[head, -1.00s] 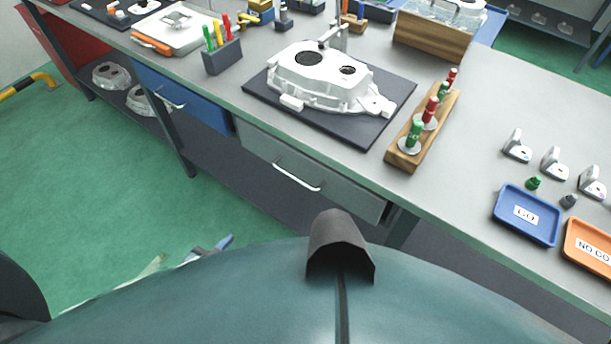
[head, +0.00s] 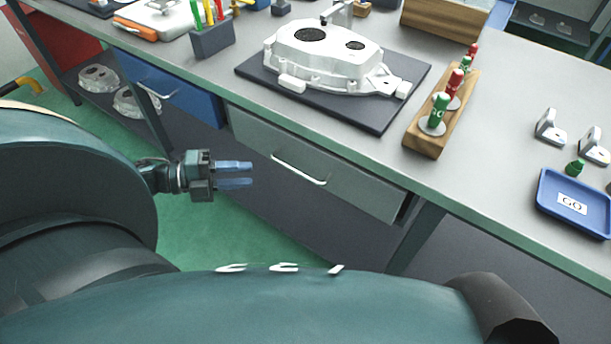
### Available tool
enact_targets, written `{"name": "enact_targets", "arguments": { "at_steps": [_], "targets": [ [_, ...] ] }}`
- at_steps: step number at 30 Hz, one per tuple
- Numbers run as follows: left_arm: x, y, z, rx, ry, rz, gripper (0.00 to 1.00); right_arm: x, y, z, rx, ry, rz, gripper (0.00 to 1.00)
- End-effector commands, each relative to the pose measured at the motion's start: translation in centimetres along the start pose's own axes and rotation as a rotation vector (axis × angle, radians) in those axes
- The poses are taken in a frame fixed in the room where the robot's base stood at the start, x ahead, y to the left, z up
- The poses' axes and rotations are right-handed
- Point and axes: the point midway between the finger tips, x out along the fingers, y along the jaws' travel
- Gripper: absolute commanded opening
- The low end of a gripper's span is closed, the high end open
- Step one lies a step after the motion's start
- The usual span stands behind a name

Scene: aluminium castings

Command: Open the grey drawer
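The grey drawer (head: 345,182) is under the front edge of the workbench, right of the blue drawer, and looks shut. Its pale bar handle (head: 298,170) is on its front face. My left gripper (head: 252,174) is left of the handle and in front of the bench, pointing right. Its two blue fingers are apart with a narrow gap and nothing between them. It does not touch the handle. My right gripper is not in view.
The blue drawer (head: 172,90) is left of the grey one. On the bench (head: 500,110) are a white casting (head: 322,62) on a dark mat, a wooden gauge rack (head: 440,115) and a blue GO tray (head: 575,203). A bench leg (head: 415,238) stands right of the drawer.

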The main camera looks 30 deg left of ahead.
Motion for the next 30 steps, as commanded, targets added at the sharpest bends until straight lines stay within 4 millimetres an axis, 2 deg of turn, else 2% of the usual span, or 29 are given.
{"name": "enact_targets", "arguments": {
  "at_steps": [12,18,23,30],
  "targets": [
    [8.2,-0.4,0.0,0.001,0.001,-0.007,0.32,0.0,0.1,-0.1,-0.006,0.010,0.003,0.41],
    [11.2,-0.3,0.0,-0.002,-0.001,-0.005,0.32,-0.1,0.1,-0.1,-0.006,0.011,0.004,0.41],
    [12.4,-0.2,-0.1,-0.003,0.000,-0.003,0.32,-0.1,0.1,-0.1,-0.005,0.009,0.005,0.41],
    [12.6,-0.2,-0.1,-0.003,-0.001,-0.002,0.32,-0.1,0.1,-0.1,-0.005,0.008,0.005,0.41]
  ]
}}
